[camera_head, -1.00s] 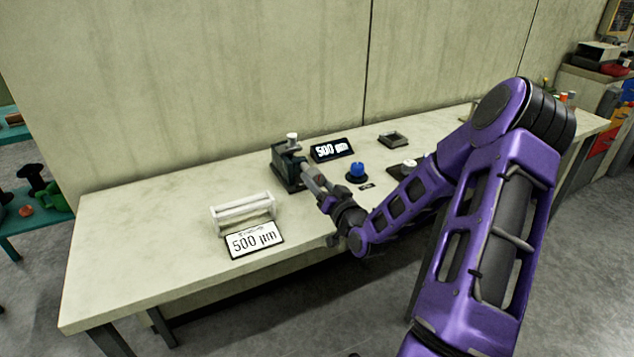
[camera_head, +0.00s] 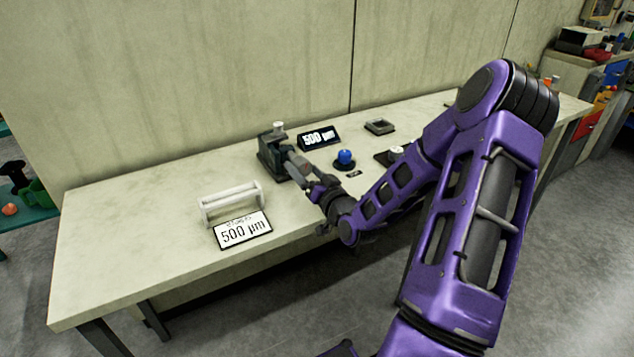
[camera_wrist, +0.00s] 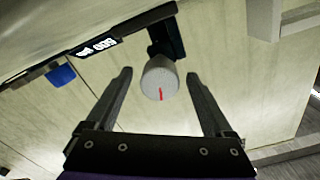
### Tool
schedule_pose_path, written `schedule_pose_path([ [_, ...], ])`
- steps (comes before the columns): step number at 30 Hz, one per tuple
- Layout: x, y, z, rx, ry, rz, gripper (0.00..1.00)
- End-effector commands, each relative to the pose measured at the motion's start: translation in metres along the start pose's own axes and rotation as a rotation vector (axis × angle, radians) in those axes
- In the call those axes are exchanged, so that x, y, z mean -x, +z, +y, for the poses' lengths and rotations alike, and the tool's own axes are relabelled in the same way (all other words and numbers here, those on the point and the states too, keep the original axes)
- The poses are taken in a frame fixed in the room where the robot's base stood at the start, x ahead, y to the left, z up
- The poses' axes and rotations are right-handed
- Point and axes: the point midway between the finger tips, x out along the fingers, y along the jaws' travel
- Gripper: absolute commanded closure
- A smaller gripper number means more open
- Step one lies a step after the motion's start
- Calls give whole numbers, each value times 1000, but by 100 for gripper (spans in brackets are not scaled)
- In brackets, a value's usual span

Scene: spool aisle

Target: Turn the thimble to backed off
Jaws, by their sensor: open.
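The thimble (camera_wrist: 160,76) is a pale grey cylinder with a red line on its end face, seen nearly end-on in the wrist view. It sticks out from a dark stand (camera_head: 270,156) on the bench; its red line points down in the picture. My gripper (camera_wrist: 160,74) is open, with one finger on each side of the thimble and a visible gap on both sides. In the head view my wrist partly hides the thimble. A dark display (camera_head: 319,138) behind reads 500 µm. A white card (camera_head: 243,230) at the bench front also reads 500 µm.
A white rack (camera_head: 230,204) stands left of the stand. A blue knob (camera_head: 345,158) on a dark base and a small dark tray (camera_head: 379,127) are to the right. The left part of the bench (camera_head: 130,225) is clear. A wall stands behind.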

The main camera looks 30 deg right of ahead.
Motion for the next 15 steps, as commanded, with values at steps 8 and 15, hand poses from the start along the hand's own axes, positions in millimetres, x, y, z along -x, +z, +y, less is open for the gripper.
schedule_pose_path([
  [8,52,-1,1,-1,5,-2,14],
  [15,113,0,1,-2,6,-2,14],
])
